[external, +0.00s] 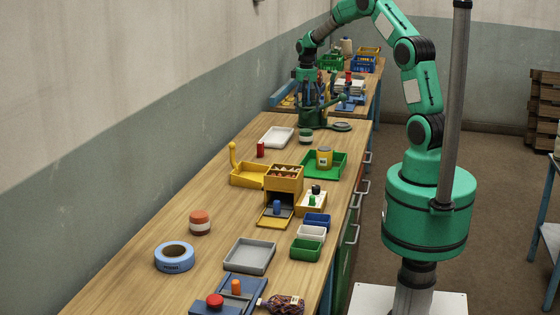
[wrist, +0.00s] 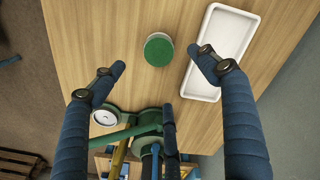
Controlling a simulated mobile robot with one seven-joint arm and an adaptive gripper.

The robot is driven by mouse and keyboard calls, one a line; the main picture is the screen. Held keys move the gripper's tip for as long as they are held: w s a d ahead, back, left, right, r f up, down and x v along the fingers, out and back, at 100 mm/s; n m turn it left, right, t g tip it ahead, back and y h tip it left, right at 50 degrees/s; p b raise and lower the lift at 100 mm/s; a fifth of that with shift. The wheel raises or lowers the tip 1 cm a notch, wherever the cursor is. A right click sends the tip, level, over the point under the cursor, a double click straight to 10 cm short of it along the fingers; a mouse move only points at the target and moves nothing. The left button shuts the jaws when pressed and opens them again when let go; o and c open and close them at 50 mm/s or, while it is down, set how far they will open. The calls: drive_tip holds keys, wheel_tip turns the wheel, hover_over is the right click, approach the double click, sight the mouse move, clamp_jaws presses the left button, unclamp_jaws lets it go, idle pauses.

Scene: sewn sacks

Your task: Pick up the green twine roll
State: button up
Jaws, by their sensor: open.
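The green twine roll (wrist: 158,51) stands upright on the wooden bench. In the wrist view its round green top shows between and slightly beyond my two blue fingertips. In the external view it is a small dark green and pale roll (external: 305,136) near the far end of the near bench. My gripper (wrist: 157,60) is open and empty, pointing down with its fingers spread wider than the roll. In the external view my gripper (external: 306,94) is above the bench, a little behind the roll, and partly merges with a green machine. No contact with the roll shows.
A white tray (external: 277,137) lies left of the roll, close to one finger in the wrist view (wrist: 222,50). A green machine (external: 314,117) with a round plate (external: 341,126) stands just behind. A red can (external: 260,149) and green tray (external: 337,164) are nearer.

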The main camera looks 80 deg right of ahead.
sight(306, 130)
drive_tip(key=shift+f+b, duration=0.55)
drive_tip(key=shift+f, duration=3.75)
drive_tip(key=shift+s+a+f+b, duration=0.1)
drive_tip(key=shift+f+b, duration=0.2)
drive_tip(key=shift+f, duration=1)
drive_tip(key=shift+s+f+b, duration=0.1)
drive_tip(key=shift+f+b, duration=0.15)
drive_tip(key=shift+f, duration=1.05)
drive_tip(key=c, duration=1.3)
